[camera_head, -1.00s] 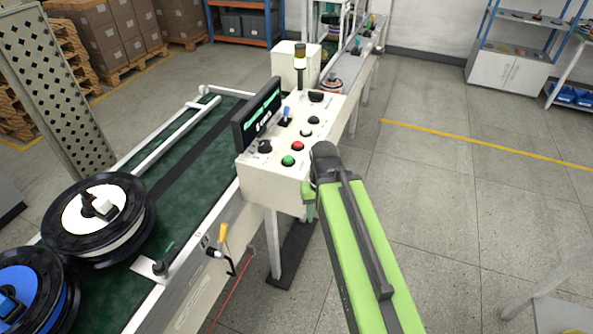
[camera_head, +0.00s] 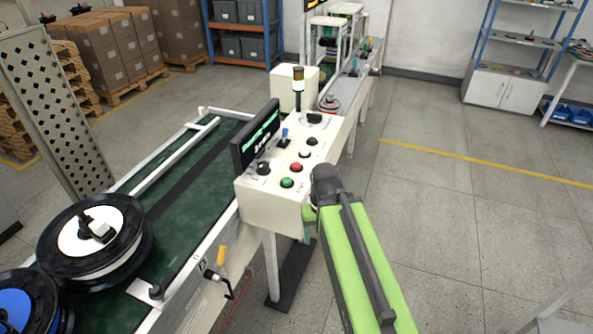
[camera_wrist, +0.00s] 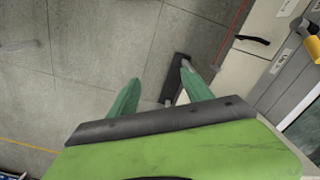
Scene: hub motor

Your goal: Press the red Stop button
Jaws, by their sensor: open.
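The red Stop button (camera_head: 296,167) is a small round cap on the sloped top of the white control box (camera_head: 270,207). It sits just above the green button (camera_head: 287,183) in the head view, and nothing covers it. My green arm reaches up beside the box's right side, its dark joint close to the box's right edge. My gripper is mostly hidden behind that joint and the box in the head view. In the wrist view, my gripper (camera_wrist: 158,90) shows two green fingers spread apart with nothing between them. The wrist view shows floor and the conveyor's side, but no Stop button.
The box also carries a dark screen (camera_head: 255,137), a black knob (camera_head: 263,168) and a blue-tipped lever (camera_head: 284,137). A signal light (camera_head: 298,88) stands behind. The conveyor (camera_head: 190,190) with a black reel (camera_head: 95,240) lies left. Floor on the right is open.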

